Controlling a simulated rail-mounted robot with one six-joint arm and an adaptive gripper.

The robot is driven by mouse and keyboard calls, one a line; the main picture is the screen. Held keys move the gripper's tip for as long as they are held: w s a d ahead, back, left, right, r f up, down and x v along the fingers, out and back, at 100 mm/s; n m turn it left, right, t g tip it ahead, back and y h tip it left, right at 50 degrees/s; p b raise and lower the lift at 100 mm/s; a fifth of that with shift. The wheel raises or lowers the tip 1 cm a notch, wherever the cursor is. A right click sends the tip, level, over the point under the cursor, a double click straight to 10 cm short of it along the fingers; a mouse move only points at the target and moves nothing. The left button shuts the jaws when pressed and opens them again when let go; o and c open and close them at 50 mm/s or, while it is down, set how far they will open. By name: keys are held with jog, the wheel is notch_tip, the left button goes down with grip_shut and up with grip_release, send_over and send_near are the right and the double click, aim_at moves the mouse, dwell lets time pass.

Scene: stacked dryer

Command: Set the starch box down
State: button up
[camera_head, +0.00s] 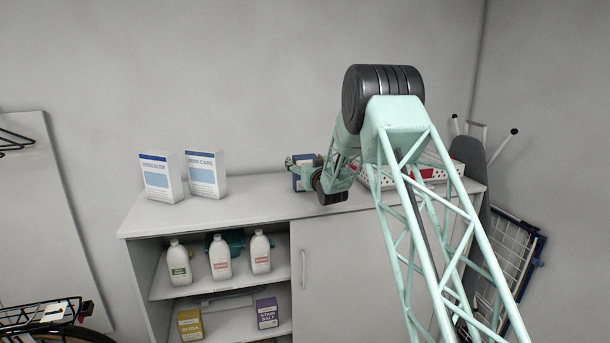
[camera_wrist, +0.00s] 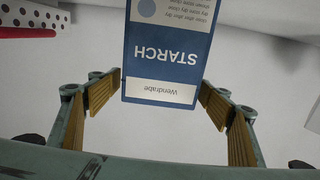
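The starch box (camera_wrist: 170,55) is blue with a white end band and appears upside down in the wrist view. My gripper (camera_wrist: 162,82) has its yellow-padded fingers against both sides of it, shut on it. In the head view my gripper (camera_head: 317,176) is over the back part of the cabinet top (camera_head: 255,203), with the blue starch box (camera_head: 299,184) just left of it, partly hidden. The box's far end runs out of the wrist view. I cannot tell whether its base touches the cabinet top.
Two white-and-blue boxes, one (camera_head: 161,178) beside the other (camera_head: 206,175), stand at the cabinet's left. Shelves below hold white bottles (camera_head: 220,258) and boxes. Cabinet top between the boxes and gripper is clear.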

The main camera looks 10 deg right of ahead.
aim_at(306, 157)
jog(key=c, duration=1.4)
jog(key=shift+o, duration=0.2)
jog(key=shift+r, duration=0.25)
jog(key=shift+r, duration=1.65)
jog(key=shift+s+d, duration=0.1)
jog(key=shift+s, duration=0.85)
jog(key=s+d+r+b, duration=0.1)
jog(key=s, duration=1.3)
jog(key=shift+d+r+b, duration=0.15)
jog(key=shift+b, duration=0.25)
